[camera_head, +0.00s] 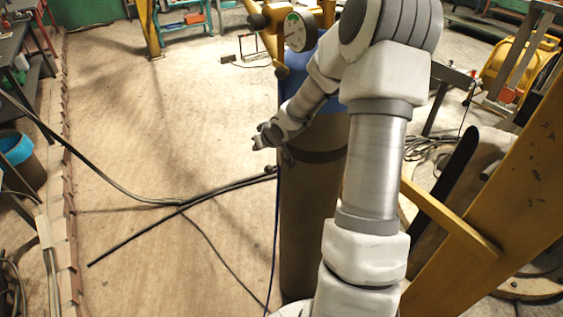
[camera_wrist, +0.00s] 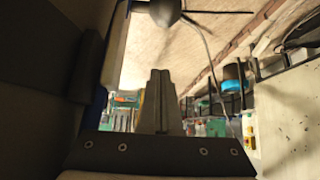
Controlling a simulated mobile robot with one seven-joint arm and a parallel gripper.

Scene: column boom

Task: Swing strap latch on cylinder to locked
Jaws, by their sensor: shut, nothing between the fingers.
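The cylinder (camera_head: 305,225) stands upright, brown below and blue above, partly hidden behind my arm. A dark strap (camera_head: 322,156) runs around its upper body. A small dark knob (camera_head: 271,169) sticks out at the strap's left side, just below my gripper; it looks like the latch end. A dark, rounded knob (camera_wrist: 165,10) also shows at the top of the wrist view, beyond my fingertips. My gripper (camera_head: 262,141) is at the cylinder's left side near strap height. Its fingers (camera_wrist: 158,95) are together, with nothing between them. I cannot tell whether it touches the latch.
A pressure gauge (camera_head: 297,31) and brass valve sit atop the cylinder. A yellow beam (camera_head: 500,170) slants on the right. Black cables (camera_head: 160,200) lie on the floor left of the cylinder. A blue-lined bin (camera_head: 18,150) stands far left. The floor between is mostly open.

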